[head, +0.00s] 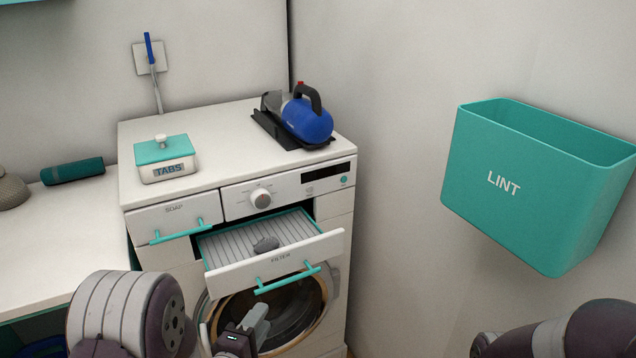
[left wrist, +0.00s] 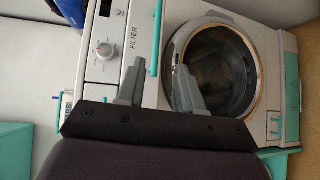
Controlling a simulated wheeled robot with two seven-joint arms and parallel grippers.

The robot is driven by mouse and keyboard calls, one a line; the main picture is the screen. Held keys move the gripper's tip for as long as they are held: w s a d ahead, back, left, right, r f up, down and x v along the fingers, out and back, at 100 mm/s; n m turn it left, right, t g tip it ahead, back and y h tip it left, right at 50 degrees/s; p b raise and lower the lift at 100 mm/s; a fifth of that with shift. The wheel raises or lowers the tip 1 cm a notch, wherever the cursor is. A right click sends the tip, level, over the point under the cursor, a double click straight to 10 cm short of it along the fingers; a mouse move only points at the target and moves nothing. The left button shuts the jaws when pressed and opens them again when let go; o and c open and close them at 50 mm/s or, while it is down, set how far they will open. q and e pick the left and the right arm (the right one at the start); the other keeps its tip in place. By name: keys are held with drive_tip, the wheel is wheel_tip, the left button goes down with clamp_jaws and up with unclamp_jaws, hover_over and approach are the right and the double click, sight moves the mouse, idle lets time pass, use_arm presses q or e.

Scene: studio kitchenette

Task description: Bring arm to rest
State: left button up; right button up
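My left gripper (head: 252,325) is low in front of the washing machine (head: 225,172), below the pulled-out filter drawer. In the left wrist view its two grey fingers (left wrist: 160,82) stand apart with nothing between them, and the round door lies beyond. My left arm comes in at the bottom left of the head view. My right arm (head: 560,335) shows at the bottom right corner; its gripper is out of the picture.
The filter drawer (head: 325,247) is open, with a grey lump (head: 266,244) in it. The soap drawer (head: 174,222) is shut. A teal lint bin (head: 520,215) hangs on the right wall.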

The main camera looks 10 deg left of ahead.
use_arm(q)
drive_tip(key=s+a+f+m+g+y+p, duration=0.3)
drive_tip(key=s+f+m+g, duration=0.4)
drive_tip(key=m+g, duration=0.25)
drive_tip(key=s+r+m+g+p, duration=0.2)
drive_tip(key=s+r+m+p, duration=0.1)
drive_tip(key=r, duration=0.5)
drive_tip(key=s+d+r+m+g+p, duration=0.1)
drive_tip(key=s+r+m+g+p, duration=0.2)
drive_tip(key=r, duration=0.5)
drive_tip(key=shift+s+d+r+m+p, duration=0.2)
drive_tip(key=shift+s+d+m+p, duration=0.05)
drive_tip(key=shift+s+m+p, duration=0.45)
